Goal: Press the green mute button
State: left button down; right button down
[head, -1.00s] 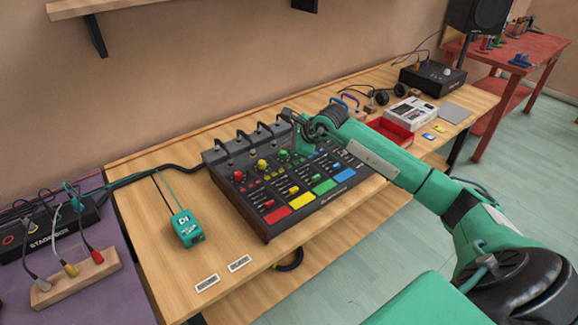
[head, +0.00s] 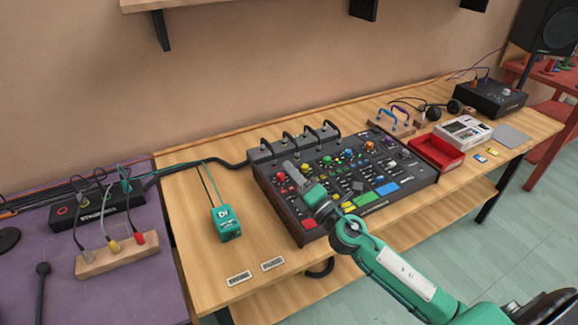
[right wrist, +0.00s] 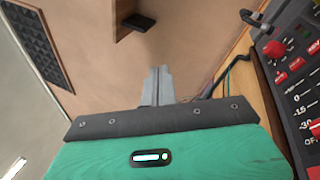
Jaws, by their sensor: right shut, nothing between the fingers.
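The black mixer (head: 265,188) lies on the wooden table, with coloured knobs and a front row of large coloured buttons. The green button (head: 363,198) shows between the blue button (head: 387,188) and the yellow one, which my right arm partly hides. A red button (head: 308,223) is at the row's left end. My right gripper (head: 290,169) is shut and empty over the mixer's left part, left of the green button. Contact with the panel cannot be told. In the right wrist view its closed fingers (right wrist: 157,85) show against the wall. My left gripper is not in view.
Cable plugs stand along the mixer's back edge. A teal DI box (head: 226,224) is to its left, and a red tray (head: 436,153) to its right. A stage box (head: 97,207) stands on the purple table.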

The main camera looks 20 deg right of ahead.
jog(key=s+d+f+m+g+h, duration=0.1)
jog(key=s+f+m+g+h, duration=0.1)
jog(key=m, duration=0.4)
jog(key=s+d+f+m+g+h, duration=0.2)
jog(key=s+f+m+h, duration=0.2)
jog(key=f+m, duration=0.2)
jog(key=s+d+f+m+g+h, duration=0.2)
jog(key=s+f+m+h, duration=0.2)
jog(key=m, duration=0.2)
jog(key=shift+s+d+f, duration=0.1)
jog(key=shift+d+f, duration=0.05)
jog(key=s+a+f+m+g+y, duration=0.25)
jog(key=s+f+g, duration=0.25)
jog(key=s+f, duration=0.3)
jog(key=s+a+f+m+g+y, duration=0.1)
jog(key=s+a+f+m+g, duration=0.3)
jog(key=s+f, duration=0.4)
jog(key=s+f+g, duration=0.2)
jog(key=s+f, duration=0.1)
jog(key=f, duration=0.9)
jog(key=s+f+g, duration=0.1)
jog(key=s+f, duration=0.1)
jog(key=f, duration=1.1)
jog(key=s+d+f, duration=0.2)
jog(key=s+f, duration=1)
jog(key=f, duration=0.4)
jog(key=shift+s+f+g, duration=0.25)
jog(key=shift+s+g, duration=0.1)
jog(key=shift+g, duration=0.05)
